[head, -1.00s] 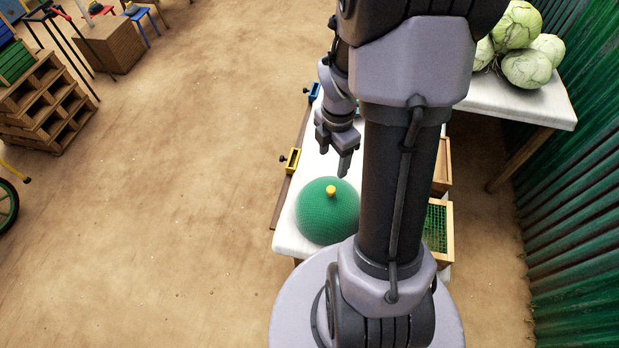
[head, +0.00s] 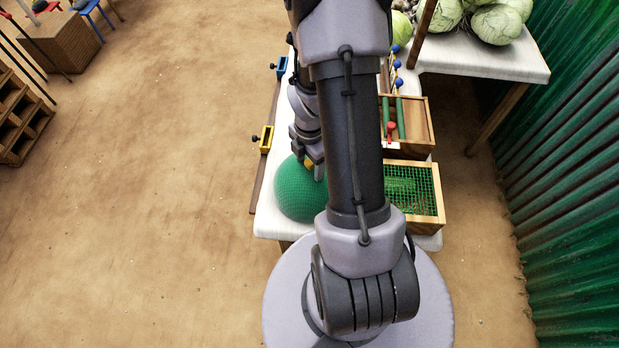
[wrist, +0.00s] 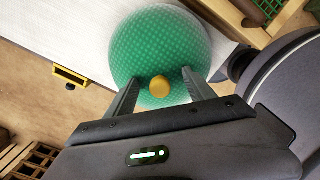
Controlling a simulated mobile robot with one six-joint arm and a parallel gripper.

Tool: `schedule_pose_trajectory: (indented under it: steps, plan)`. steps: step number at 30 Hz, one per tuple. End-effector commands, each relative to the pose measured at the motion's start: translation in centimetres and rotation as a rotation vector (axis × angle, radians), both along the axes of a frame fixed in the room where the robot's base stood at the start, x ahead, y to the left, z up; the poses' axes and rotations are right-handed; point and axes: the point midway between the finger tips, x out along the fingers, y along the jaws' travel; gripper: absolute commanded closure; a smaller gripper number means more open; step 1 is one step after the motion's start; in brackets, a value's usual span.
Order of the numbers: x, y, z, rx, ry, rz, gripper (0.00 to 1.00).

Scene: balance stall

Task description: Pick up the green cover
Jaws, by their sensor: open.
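The green cover (head: 297,194) is a mesh dome with a yellow knob. It rests on the near end of the white table (head: 268,222), partly hidden by my arm in the head view. In the wrist view the green cover (wrist: 150,40) fills the top middle, with its yellow knob (wrist: 160,86) showing between my fingers. My gripper (head: 312,170) is at the top of the dome, around the knob. In the wrist view my gripper (wrist: 160,98) is open, one finger on each side of the knob, with gaps showing. I cannot tell its exact height over the dome.
A wooden box with green mesh (head: 425,192) and a wooden tray with green and red pieces (head: 418,125) stand right of my arm. Yellow (head: 266,139) and blue (head: 282,67) clamps sit on the table's left edge. Cabbages (head: 495,24) lie on the back table.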

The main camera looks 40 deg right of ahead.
Motion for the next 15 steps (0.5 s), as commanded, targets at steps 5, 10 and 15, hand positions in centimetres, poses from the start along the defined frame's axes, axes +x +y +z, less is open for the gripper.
schedule_pose_trajectory:
  steps: [5,10,15]
  plan:
    - [-0.02,0.01,0.06,0.000,0.000,0.000,0.71]
    - [-0.03,0.03,0.03,0.001,0.001,0.000,1.00]
    - [-0.09,0.07,-0.06,0.002,0.003,0.000,1.00]
